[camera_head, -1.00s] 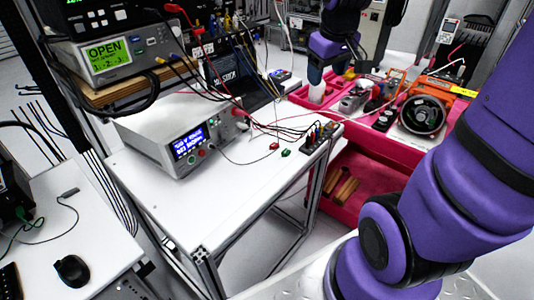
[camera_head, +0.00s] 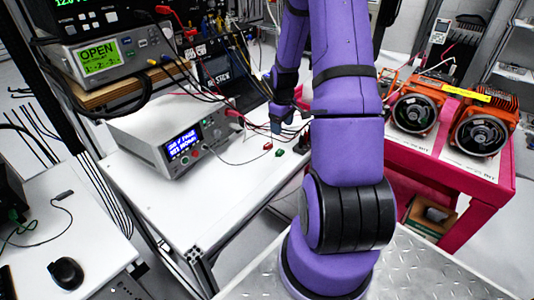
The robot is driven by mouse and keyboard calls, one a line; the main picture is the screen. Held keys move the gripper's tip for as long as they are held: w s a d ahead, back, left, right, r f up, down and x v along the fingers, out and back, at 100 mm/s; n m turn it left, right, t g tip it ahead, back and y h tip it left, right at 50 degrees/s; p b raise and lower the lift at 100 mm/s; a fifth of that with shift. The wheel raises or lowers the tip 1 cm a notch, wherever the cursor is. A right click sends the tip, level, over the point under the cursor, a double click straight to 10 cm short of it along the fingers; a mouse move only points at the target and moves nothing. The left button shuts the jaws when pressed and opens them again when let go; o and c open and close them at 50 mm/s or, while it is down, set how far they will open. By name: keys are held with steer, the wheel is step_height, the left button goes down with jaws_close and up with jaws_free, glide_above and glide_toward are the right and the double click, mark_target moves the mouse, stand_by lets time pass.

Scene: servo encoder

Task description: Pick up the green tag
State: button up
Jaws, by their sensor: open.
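The small green tag (camera_head: 279,152) lies on the white table (camera_head: 215,195), near its right edge. A small red tag (camera_head: 267,146) lies just to its left and a little farther back. My gripper (camera_head: 284,124) shows small and dark at the end of my purple arm, pointing down. In the picture it is just above the tags, apart from them and empty as far as I can see. Its fingertips are too small to make out clearly. My arm hides the table's right edge beside the green tag.
A white power supply (camera_head: 170,135) with a blue display stands left of the tags. Several red and black cables (camera_head: 250,122) run behind them, close to my gripper. A red cart (camera_head: 440,178) with fan units stands at the right. The table's front is clear.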

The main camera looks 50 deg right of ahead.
mark_target(279, 151)
steer(key=shift+w+a+f, duration=0.1)
steer(key=shift+w+f, duration=0.1)
steer(key=shift+f, duration=2.75)
steer(key=shift+w+a+f, duration=0.1)
steer(key=shift+w+f, duration=0.1)
steer(key=shift+f, duration=2.75)
steer(key=c, duration=1)
